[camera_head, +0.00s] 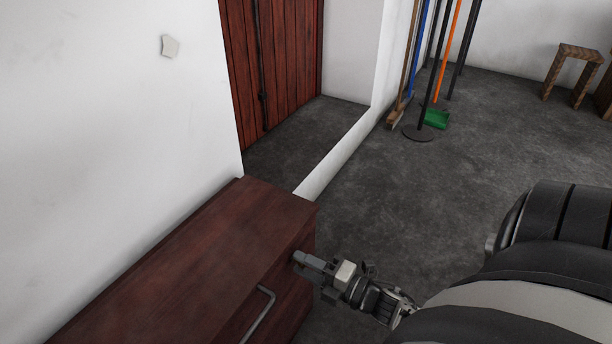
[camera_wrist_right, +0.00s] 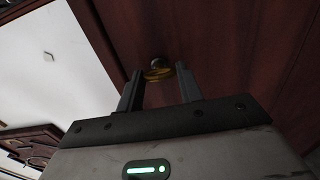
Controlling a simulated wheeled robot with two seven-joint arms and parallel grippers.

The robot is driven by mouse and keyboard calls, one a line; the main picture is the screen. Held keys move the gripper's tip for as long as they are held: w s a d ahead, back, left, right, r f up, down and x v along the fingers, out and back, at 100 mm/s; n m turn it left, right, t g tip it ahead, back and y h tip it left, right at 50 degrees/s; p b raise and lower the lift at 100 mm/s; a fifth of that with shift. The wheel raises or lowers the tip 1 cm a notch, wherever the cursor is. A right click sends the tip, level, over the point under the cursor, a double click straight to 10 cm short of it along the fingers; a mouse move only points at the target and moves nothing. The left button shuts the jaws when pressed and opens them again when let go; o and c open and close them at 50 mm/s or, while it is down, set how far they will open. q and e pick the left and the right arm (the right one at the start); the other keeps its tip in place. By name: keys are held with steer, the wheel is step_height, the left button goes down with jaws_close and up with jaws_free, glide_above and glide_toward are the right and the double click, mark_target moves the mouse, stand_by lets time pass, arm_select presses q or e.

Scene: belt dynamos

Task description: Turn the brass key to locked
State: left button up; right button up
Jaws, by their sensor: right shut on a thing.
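The brass key (camera_wrist_right: 158,73) shows in the right wrist view as a small yellow piece at a round metal lock (camera_wrist_right: 157,62) on a dark red-brown wooden face. My right gripper (camera_wrist_right: 158,88) has its two dark fingers on either side of the key and is shut on it. In the head view my right gripper (camera_head: 303,262) reaches the right-hand side of the wooden cabinet (camera_head: 215,240). The key is hidden there behind the fingers. I cannot tell from these frames how far the key is turned. My left gripper is not in view.
A grey bar handle (camera_head: 260,314) sticks out of the cabinet front near my right gripper. A white wall (camera_head: 110,110) runs along the cabinet's back. A red plank door (camera_head: 275,60) stands behind. Brooms and a green dustpan (camera_head: 436,118) are farther off.

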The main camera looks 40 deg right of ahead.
steer(key=shift+s, duration=0.1)
stand_by(0.4)
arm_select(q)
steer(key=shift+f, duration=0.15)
arm_select(e)
steer(key=o, duration=1)
arm_select(q)
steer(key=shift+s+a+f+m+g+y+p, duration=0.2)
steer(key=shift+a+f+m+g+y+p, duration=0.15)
steer(key=shift+p, duration=0.65)
arm_select(e)
steer(key=v, duration=1.6)
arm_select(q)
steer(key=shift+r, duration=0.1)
